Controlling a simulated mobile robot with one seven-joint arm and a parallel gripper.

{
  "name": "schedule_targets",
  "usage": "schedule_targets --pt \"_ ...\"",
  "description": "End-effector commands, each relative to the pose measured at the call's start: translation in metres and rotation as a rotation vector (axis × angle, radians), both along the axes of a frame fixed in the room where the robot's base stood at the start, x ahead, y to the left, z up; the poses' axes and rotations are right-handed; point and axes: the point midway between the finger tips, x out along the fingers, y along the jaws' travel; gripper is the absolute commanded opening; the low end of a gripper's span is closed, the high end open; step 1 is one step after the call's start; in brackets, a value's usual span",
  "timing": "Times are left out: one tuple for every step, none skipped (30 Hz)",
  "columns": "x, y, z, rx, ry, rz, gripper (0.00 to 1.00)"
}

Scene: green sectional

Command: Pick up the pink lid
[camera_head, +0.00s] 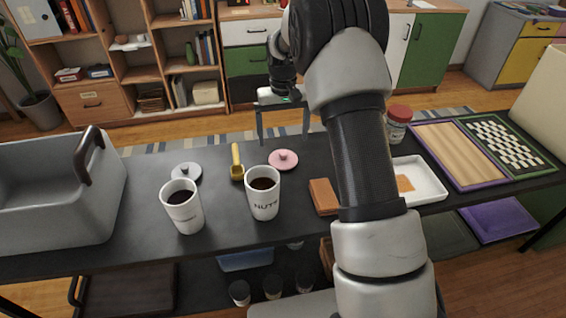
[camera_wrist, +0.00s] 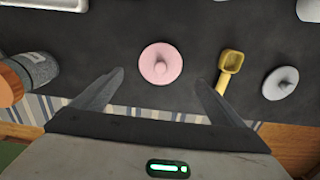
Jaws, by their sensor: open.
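The pink lid (camera_head: 283,159) is a round disc with a small knob on top. It lies flat on the dark table (camera_head: 130,229), behind the white cup marked NUTS (camera_head: 264,196). In the wrist view the pink lid (camera_wrist: 160,63) lies ahead of my gripper, between the lines of its two fingers and apart from them. My gripper (camera_head: 283,138) is open and empty, with its fingers pointing down beyond the lid near the table's far edge. It also shows in the wrist view (camera_wrist: 160,80).
A yellow scoop (camera_head: 237,163) lies close beside the lid. A grey lid (camera_head: 186,171) and another dark-filled cup (camera_head: 183,206) stand further left. A red-capped jar (camera_head: 398,122), white tray (camera_head: 420,181) and brown block (camera_head: 323,196) are on the right. A grey bin (camera_head: 55,200) fills the left end.

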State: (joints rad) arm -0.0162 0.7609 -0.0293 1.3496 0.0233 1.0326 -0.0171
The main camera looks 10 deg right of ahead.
Motion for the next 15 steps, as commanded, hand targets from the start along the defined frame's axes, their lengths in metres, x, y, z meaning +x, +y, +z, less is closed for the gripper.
schedule_targets --pt "0.000 0.000 -0.010 0.000 0.001 0.000 0.93" --pt "0.000 0.000 -0.014 0.000 0.001 0.000 0.93" --pt "0.000 0.000 -0.018 0.000 0.000 0.000 0.93" --pt "0.000 0.000 -0.020 0.000 0.000 0.000 0.93" --pt "0.000 0.000 -0.022 0.000 -0.001 0.000 0.93" --pt "0.000 0.000 -0.024 0.000 -0.001 0.000 0.93" --pt "0.000 0.000 -0.025 0.000 -0.001 0.000 0.93" --pt "0.000 0.000 -0.026 0.000 -0.001 0.000 0.93" --pt "0.000 0.000 -0.028 0.000 0.000 0.000 0.93" --pt "-0.001 0.000 -0.030 0.000 0.000 0.000 0.93" --pt "-0.001 0.000 -0.032 0.000 0.001 0.000 0.93" --pt "-0.002 0.000 -0.037 0.000 0.001 0.000 0.93" --pt "-0.002 0.000 -0.041 0.000 0.001 0.000 0.93" --pt "-0.002 0.000 -0.046 0.000 0.001 0.000 0.93" --pt "-0.003 0.001 -0.052 0.000 0.001 0.000 0.93"
